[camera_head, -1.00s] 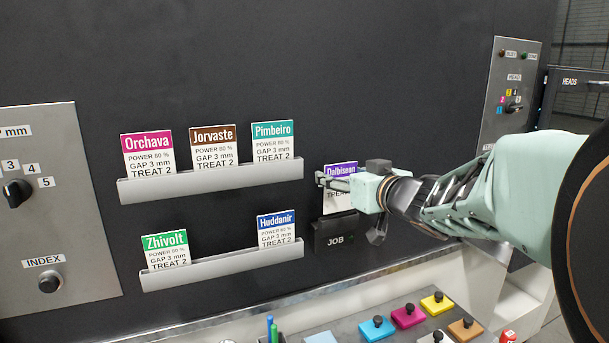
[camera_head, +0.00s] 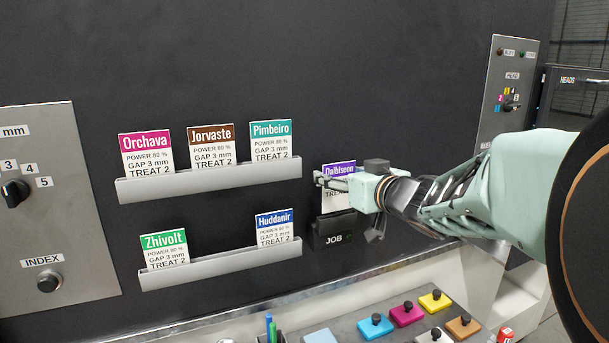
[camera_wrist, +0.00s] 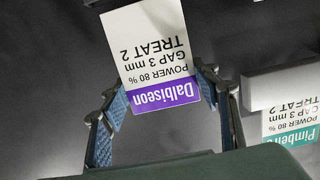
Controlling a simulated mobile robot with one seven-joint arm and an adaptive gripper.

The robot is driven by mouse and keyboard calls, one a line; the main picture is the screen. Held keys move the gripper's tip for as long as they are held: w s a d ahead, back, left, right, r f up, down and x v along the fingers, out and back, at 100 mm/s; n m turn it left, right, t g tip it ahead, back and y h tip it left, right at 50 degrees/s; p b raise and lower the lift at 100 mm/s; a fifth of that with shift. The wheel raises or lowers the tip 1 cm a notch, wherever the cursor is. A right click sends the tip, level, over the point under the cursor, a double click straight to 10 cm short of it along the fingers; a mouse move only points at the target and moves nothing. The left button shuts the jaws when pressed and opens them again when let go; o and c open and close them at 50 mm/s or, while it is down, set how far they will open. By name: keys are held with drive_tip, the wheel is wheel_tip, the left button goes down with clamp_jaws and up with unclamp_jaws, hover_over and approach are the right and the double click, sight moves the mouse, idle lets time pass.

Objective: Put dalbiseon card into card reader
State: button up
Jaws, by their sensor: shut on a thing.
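The Dalbiseon card (camera_head: 336,201), white with a purple header, stands upright at the dark card reader marked JOB (camera_head: 324,241). A small green mark shows beside the JOB label. My gripper (camera_head: 333,180) is shut on the card's upper part, coming from the right. In the wrist view the card (camera_wrist: 150,45) appears upside down, with my gripper's fingers (camera_wrist: 158,80) at its two side edges near the purple header.
Left of the reader, an upper rack (camera_head: 210,179) holds the Orchava, Jorvaste and Pimbeiro cards. A lower rack (camera_head: 220,264) holds Zhivolt and Huddanir. Knobbed coloured blocks (camera_head: 405,316) sit on the ledge below.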

sight(339, 194)
drive_tip(key=shift+f+b, duration=1.7)
drive_tip(key=shift+f, duration=0.7)
drive_tip(key=o, duration=1.1)
drive_tip(key=shift+r, duration=0.15)
